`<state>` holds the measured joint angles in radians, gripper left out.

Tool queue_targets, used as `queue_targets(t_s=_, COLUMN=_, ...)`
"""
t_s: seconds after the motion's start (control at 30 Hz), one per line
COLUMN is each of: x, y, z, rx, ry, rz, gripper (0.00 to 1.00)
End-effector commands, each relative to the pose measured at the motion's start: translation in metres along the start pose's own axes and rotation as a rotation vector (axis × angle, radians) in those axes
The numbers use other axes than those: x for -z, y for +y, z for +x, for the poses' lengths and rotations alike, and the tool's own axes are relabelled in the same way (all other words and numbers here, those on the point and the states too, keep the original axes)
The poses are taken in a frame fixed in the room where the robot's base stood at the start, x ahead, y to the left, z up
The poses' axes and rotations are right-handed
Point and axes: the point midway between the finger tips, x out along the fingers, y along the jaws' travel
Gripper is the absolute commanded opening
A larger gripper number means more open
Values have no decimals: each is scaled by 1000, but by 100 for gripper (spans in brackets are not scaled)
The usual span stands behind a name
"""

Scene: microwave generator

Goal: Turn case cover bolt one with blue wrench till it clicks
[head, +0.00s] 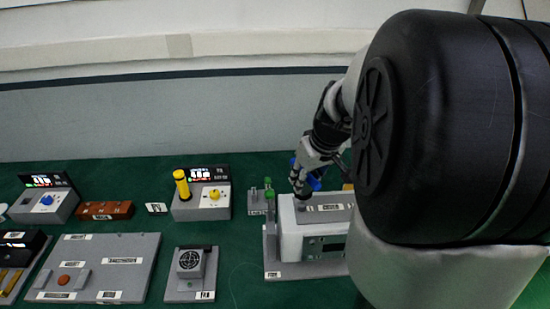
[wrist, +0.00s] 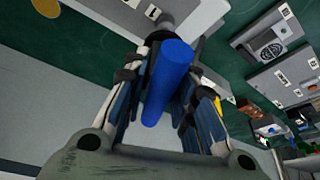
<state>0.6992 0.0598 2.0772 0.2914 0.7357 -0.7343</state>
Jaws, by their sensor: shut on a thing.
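My gripper (head: 304,180) is over the left part of the grey and white case (head: 291,240) at the centre right of the head view. In the wrist view my gripper (wrist: 163,95) is shut around the blue wrench (wrist: 172,70), a blue cylinder lying between the fingers. A bit of the wrench's blue handle (head: 313,183) also shows beside the fingers in the head view. The wrench's dark far end (wrist: 160,36) points to the case cover. The bolt under it is hidden, so I cannot tell whether the wrench is seated on it. My arm hides the case's right side.
A rack with green-topped pegs (head: 262,200) stands just left of the case. A grey box with a yellow-handled tool (head: 182,184) is further left. A small fan block (head: 190,263) and a flat grey plate (head: 130,258) lie at the front left. Green bench shows between them.

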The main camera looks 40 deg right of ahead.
Motion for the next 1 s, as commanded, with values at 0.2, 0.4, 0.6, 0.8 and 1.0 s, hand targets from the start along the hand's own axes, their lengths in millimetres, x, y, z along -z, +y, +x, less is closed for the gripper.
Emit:
queue_targets(t_s=0.2, x=1, y=0, z=-2, rx=-36, ry=0, rz=79, gripper=0)
queue_targets(t_s=0.4, x=1, y=-1, z=-2, rx=-84, ry=1, rz=198, gripper=0)
queue_targets(t_s=0.6, x=2, y=-1, z=-2, rx=-131, ry=1, rz=309, gripper=0)
queue_targets(t_s=0.8, x=1, y=0, z=-1, rx=-155, ry=4, rz=367, gripper=0)
queue_targets(t_s=1.0, x=1, y=0, z=0, rx=-155, ry=4, rz=369, gripper=0)
